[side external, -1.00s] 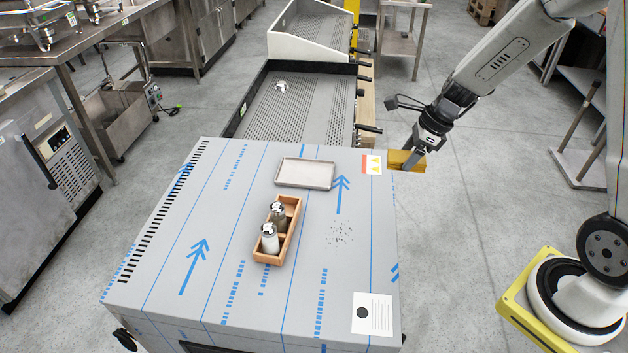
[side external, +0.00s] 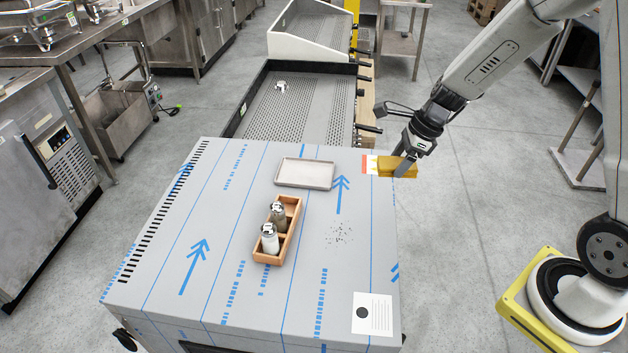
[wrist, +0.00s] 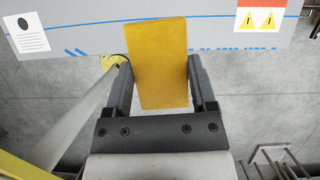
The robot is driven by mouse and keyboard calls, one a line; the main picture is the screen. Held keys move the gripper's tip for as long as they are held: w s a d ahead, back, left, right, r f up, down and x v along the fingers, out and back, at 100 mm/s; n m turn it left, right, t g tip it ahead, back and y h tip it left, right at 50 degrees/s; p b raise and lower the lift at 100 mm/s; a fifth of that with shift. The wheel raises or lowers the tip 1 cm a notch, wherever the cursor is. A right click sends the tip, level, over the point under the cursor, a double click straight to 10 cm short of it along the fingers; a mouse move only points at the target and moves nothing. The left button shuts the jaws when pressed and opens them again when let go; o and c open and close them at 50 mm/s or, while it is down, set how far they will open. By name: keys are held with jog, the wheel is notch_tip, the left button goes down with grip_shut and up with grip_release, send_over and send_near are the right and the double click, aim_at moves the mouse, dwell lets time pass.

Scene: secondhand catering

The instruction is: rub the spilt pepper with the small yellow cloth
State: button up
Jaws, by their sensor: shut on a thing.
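My gripper (side external: 405,166) is shut on the small yellow cloth (side external: 397,167), near the far right corner of the metal worktop (side external: 215,255). In the wrist view the cloth (wrist: 160,62) is a flat yellow block between my two fingers (wrist: 160,85). The spilt pepper (side external: 339,233) is a loose patch of dark specks on the worktop, nearer the camera and to the left of my gripper. I cannot tell whether the cloth touches the worktop.
A wooden caddy (side external: 275,258) with two shakers (side external: 270,239) stands left of the pepper. A shallow grey tray (side external: 304,174) lies behind it. A white label (side external: 372,314) is at the near right corner. The worktop around the pepper is clear.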

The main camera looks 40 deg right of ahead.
jog(key=s+a+f+n+g, duration=0.1)
jog(key=a+n, duration=0.3)
jog(key=a, duration=0.5)
jog(key=s+a+f+n+g+y, duration=0.1)
jog(key=s+a+f+n, duration=0.1)
jog(key=a, duration=0.7)
jog(key=shift+a+f+n+g, duration=0.35)
jog(key=shift+f+n, duration=0.4)
jog(key=shift+n, duration=0.25)
jog(key=shift+d, duration=0.1)
